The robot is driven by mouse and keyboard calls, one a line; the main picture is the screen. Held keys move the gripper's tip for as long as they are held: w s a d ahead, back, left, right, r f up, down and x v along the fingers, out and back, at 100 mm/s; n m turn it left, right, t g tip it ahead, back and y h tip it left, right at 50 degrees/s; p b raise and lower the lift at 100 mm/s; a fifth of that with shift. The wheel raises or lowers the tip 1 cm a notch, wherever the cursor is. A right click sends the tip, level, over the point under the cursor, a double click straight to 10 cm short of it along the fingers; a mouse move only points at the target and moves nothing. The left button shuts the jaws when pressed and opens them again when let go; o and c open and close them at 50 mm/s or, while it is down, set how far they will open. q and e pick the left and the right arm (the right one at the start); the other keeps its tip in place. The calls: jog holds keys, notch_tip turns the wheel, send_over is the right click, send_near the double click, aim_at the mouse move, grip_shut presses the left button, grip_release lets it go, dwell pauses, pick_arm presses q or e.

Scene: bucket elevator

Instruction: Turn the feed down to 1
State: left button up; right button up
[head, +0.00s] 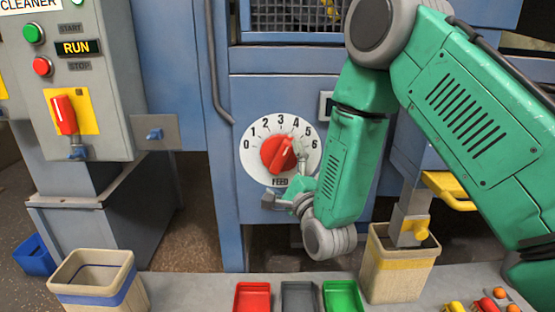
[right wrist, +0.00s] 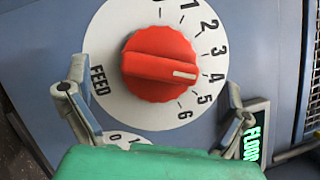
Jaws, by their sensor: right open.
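The feed dial (head: 253,165) is a white round plate marked 0 to 6 on a blue panel. Its red knob (head: 274,154) sits in the middle. In the right wrist view the red knob (right wrist: 150,50) has a white pointer line directed at about 4. My right gripper (head: 284,176) is open at the dial's front, partly covering the plate's lower right. In the right wrist view my right gripper's fingers (right wrist: 156,82) are apart, one on each side of the knob, with gaps showing between them and it. My left gripper is not in view.
A grey control box (head: 110,85) with green and red buttons and a red switch stands at left. Red, grey and green trays (head: 252,297) line the front ledge. Beige buckets (head: 95,275) stand at both sides. A lit green sign (right wrist: 255,130) is beside the dial.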

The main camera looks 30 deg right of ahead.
aim_at(280, 160)
jog(key=x, duration=0.2)
jog(key=shift+w+d+r, duration=0.1)
jog(key=shift+w, duration=0.25)
jog(key=shift+w+d, duration=0.45)
jog(key=shift+w, duration=0.15)
jog(key=shift+a, duration=0.2)
jog(key=c, duration=1.1)
